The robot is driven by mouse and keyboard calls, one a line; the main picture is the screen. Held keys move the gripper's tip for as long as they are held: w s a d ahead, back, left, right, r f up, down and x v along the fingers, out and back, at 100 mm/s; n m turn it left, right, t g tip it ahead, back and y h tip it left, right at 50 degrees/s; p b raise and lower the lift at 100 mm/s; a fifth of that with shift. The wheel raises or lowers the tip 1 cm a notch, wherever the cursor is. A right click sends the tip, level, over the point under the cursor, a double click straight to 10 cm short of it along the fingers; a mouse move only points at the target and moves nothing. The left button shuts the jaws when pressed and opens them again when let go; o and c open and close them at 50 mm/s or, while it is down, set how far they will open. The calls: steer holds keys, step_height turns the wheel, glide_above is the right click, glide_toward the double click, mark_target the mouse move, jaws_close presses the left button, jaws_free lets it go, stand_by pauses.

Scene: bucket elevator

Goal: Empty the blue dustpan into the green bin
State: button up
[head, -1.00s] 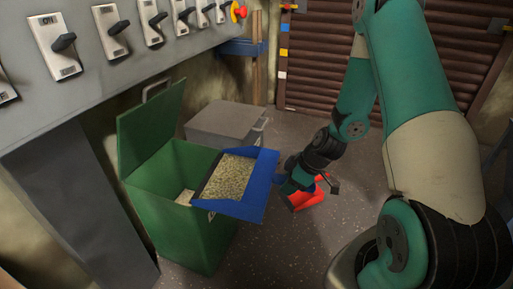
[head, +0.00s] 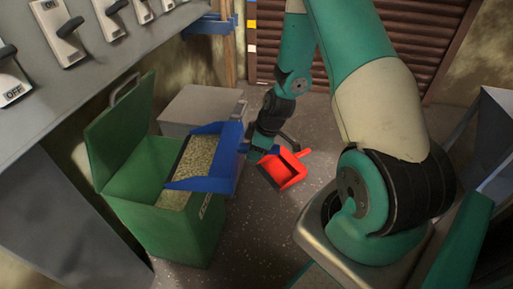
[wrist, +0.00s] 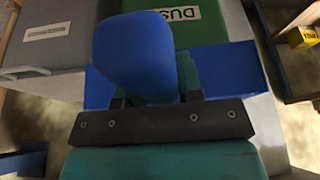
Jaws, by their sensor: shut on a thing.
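My gripper (head: 256,152) is shut on the handle of the blue dustpan (head: 226,160). In the wrist view, the fingers of my gripper (wrist: 152,98) close around the rounded blue handle (wrist: 135,50), and the dustpan (wrist: 228,65) shows behind it. The pan holds pale grains (head: 194,157) and is over the right side of the green bin (head: 188,232). The bin's lid (head: 122,132) is open. Pale grains (head: 173,200) also show inside the bin. I cannot tell whether any grains are falling.
A red dustpan (head: 284,170) lies on the floor right of my gripper. A grey lidded bin (head: 200,107) stands behind the green bin. A switch panel (head: 75,45) overhangs at the left. The floor near the shutter looks clear.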

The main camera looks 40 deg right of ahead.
mark_target(243, 145)
steer(key=shift+w+a+r+g+h+p, duration=0.3)
steer(key=shift+w+r+g+p, duration=0.05)
steer(key=shift+r+p, duration=0.55)
steer(key=shift+w+a+r+g+h+p, duration=0.3)
steer(key=shift+a+r+g+p, duration=0.1)
steer(key=shift+r+p, duration=0.4)
steer(key=shift+w+a+r+g+h+p, duration=0.25)
steer(key=shift+w+r+g+h+p, duration=0.1)
steer(key=shift+r+p, duration=0.55)
steer(key=shift+g+h, duration=0.75)
steer(key=shift+g, duration=0.05)
steer(key=r+p, duration=0.1)
steer(key=w+a+r+p, duration=0.1)
steer(key=p, duration=0.1)
steer(key=w+a+r+p, duration=0.1)
steer(key=shift+w+r+p, duration=0.2)
steer(key=shift+r+p, duration=0.15)
steer(key=shift+p, duration=0.05)
steer(key=shift+w+a+r+g+h+p, duration=0.25)
steer(key=shift+w+a+r+p, duration=0.15)
steer(key=shift+r+p, duration=0.2)
steer(key=shift+w+a+r+g+h+p, duration=0.25)
steer(key=shift+w+a+r+p, duration=0.15)
steer(key=shift+p, duration=0.2)
